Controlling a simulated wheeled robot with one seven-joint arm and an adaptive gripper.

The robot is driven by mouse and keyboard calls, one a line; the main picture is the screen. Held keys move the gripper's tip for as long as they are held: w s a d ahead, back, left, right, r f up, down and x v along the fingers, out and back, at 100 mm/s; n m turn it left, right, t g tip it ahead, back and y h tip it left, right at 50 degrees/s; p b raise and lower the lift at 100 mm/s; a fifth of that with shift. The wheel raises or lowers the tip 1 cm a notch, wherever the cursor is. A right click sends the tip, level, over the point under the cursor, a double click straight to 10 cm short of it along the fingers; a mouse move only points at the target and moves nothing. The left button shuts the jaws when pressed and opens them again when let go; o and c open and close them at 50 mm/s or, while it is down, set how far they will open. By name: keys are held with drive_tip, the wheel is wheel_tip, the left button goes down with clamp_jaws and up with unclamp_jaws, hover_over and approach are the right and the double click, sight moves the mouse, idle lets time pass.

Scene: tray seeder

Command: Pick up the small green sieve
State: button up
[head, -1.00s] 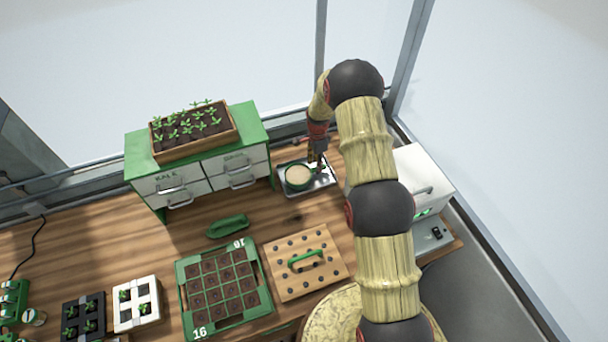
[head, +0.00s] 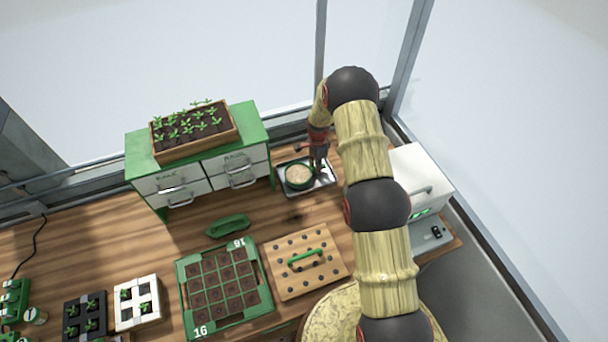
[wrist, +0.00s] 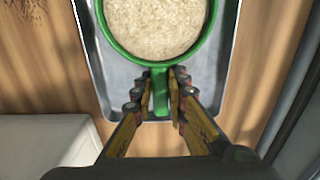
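The small green sieve (wrist: 211,32) is a round green rim with a short handle (wrist: 160,92), full of pale grainy material. It sits in a shallow metal tray (wrist: 234,82). In the head view the sieve (head: 287,181) is right of the green-topped drawer cabinet. My gripper (wrist: 160,88) is over the tray with one finger on each side of the handle. A narrow gap seems to show between the left finger and the handle; the right finger is very close to it. In the head view my gripper (head: 319,169) is at the sieve's right side, its fingertips small and unclear.
The drawer cabinet (head: 222,177) stands close left of the tray, with a seedling box (head: 197,150) on top. A white device (head: 410,170) is to the right. A wooden board with a green handle (head: 283,290) and a green seed tray (head: 185,305) lie in front.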

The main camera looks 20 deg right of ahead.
clamp_jaws()
drive_tip(key=shift+w+r, duration=0.1)
drive_tip(key=shift+r, duration=0.45)
wheel_tip(320, 180, up, 9)
drive_tip(key=shift+f+b, duration=0.1)
drive_tip(key=shift+b, duration=0.4)
unclamp_jaws()
clamp_jaws()
